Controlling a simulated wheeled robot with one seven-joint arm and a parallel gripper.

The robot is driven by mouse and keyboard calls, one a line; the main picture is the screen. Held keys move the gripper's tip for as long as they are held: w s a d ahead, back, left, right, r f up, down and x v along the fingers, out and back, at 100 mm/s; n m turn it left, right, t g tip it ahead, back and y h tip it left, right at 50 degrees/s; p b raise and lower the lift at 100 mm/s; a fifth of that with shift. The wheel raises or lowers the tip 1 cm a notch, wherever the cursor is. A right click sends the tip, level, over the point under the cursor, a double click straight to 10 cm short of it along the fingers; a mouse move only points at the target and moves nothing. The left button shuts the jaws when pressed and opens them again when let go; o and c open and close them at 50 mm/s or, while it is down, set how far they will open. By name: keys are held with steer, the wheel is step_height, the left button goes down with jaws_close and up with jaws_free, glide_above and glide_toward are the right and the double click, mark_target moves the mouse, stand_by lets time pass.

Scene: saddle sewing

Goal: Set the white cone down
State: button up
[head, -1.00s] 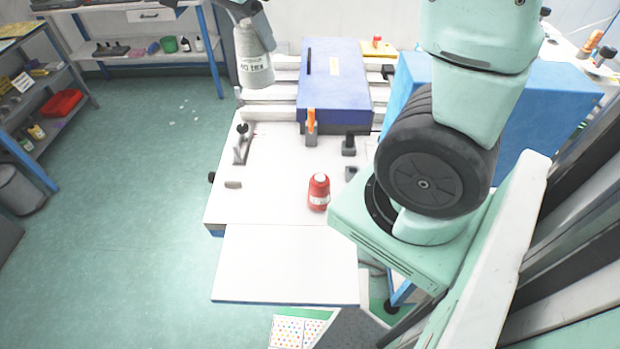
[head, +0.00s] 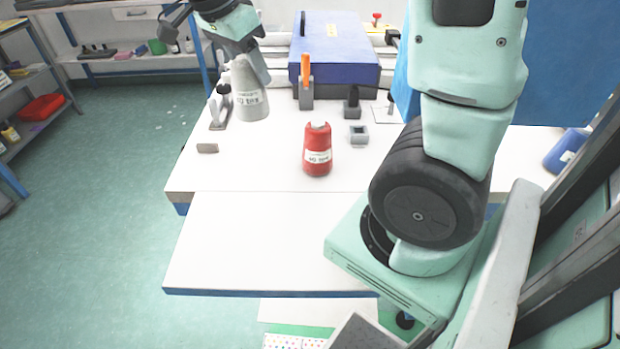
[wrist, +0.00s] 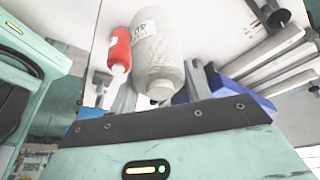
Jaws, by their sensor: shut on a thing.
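The white cone (head: 250,92), greyish with a printed label, is upright in the head view, over the left part of the white tabletop (head: 250,165). My gripper (head: 243,62) is shut on its narrow upper end from above. In the wrist view the white cone (wrist: 157,52) lies between the two fingers of my gripper (wrist: 160,88). I cannot tell whether its base touches the tabletop. A red cone (head: 317,158) with a white label stands on the table to its right and nearer; the red cone also shows in the wrist view (wrist: 119,52).
A toggle clamp (head: 220,108) is just left of the white cone. An orange-handled clamp (head: 305,80), a small grey block (head: 359,134) and a blue box (head: 335,50) are behind the red cone. A blue cone (head: 567,150) lies at the right. The tabletop's front is clear.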

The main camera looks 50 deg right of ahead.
mark_target(233, 81)
step_height(233, 81, down, 2)
steer(key=shift+b, duration=0.4)
step_height(233, 81, down, 10)
steer(key=shift+r, duration=0.15)
steer(key=o, duration=1.2)
steer(key=v, duration=1.2)
steer(key=s+a+f+n+y, duration=0.1)
steer(key=s+a+f+n, duration=0.2)
steer(key=s+a+n, duration=0.3)
steer(key=s+a+f+n+y, duration=0.2)
steer(key=s+a+n, duration=0.4)
steer(key=n, duration=0.6)
steer(key=s+a+f+n+y, duration=0.1)
steer(key=s+a+f+n, duration=0.3)
steer(key=n, duration=0.5)
steer(key=shift+s+a+f+t+y, duration=0.1)
steer(key=shift+s+a+t+y, duration=0.25)
steer(key=shift+s+a, duration=1.1)
